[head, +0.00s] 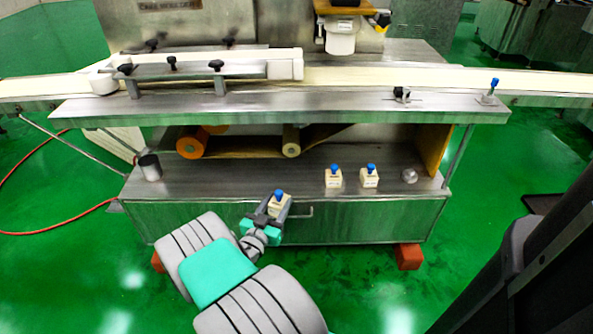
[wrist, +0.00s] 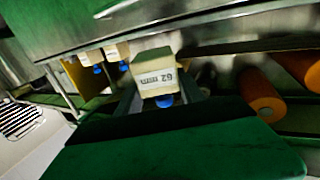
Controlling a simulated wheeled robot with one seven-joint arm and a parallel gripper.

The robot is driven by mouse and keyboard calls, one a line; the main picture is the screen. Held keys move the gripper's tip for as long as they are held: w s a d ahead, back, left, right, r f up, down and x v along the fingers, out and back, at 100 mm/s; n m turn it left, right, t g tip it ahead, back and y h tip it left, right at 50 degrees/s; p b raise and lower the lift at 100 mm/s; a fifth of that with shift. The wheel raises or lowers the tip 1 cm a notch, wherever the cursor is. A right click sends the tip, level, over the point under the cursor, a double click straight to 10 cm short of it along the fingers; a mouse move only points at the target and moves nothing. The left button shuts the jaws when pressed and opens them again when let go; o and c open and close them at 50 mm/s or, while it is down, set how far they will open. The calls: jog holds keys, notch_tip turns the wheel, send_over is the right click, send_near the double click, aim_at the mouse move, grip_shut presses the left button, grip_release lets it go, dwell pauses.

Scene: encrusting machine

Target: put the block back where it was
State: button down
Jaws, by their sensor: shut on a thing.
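My gripper (head: 271,214) is shut on a cream block (head: 279,202) with a blue knob on top, at the front edge of the lower steel shelf (head: 235,180). In the wrist view the held block (wrist: 155,78) sits between the fingers, with a dark marking that seems to read "62 mm"; that view is turned over, so the knob points down. Whether the block's underside touches the shelf cannot be told. Two similar blocks, a left one (head: 333,178) and a right one (head: 369,177), stand upright on the shelf to the right.
A grey metal cup (head: 150,168) stands at the shelf's left end and a small round metal piece (head: 409,176) at its right. Orange rollers (head: 192,145) and the conveyor ledge (head: 290,108) overhang the back. Shelf between the held block and the left standing block is clear.

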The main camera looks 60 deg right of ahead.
jog(key=d, duration=1)
jog(key=w+d, duration=0.1)
jog(key=d, duration=0.4)
jog(key=shift+f, duration=0.1)
jog(key=shift+d+f+b, duration=0.2)
jog(key=shift+f+b, duration=0.25)
jog(key=shift+f, duration=0.25)
jog(key=shift+w, duration=0.15)
jog(key=shift+f, duration=0.1)
jog(key=c, duration=0.7)
grip_release()
jog(key=shift+a, duration=0.1)
